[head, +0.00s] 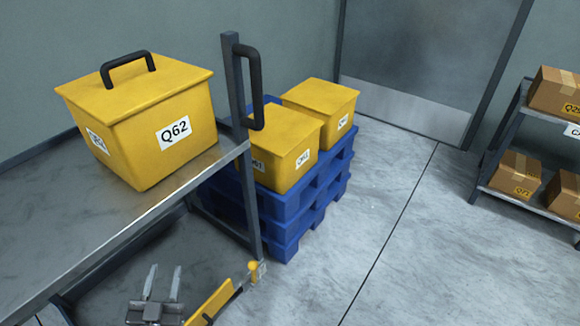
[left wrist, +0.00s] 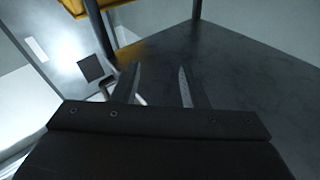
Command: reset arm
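My left gripper (head: 161,287) is at the bottom of the head view, in front of the cart's lower part. Its two fingers stand apart with nothing between them. In the left wrist view the same fingers (left wrist: 158,88) are spread and empty, pointing at a dark flat surface. My right gripper does not show in either view.
A metal cart (head: 222,152) with a black handle carries a yellow box labelled Q62 (head: 178,110). Behind it, yellow boxes (head: 322,97) sit on stacked blue pallets (head: 280,207). A rack (head: 520,199) with cardboard boxes stands right. The floor (head: 410,240) between is clear.

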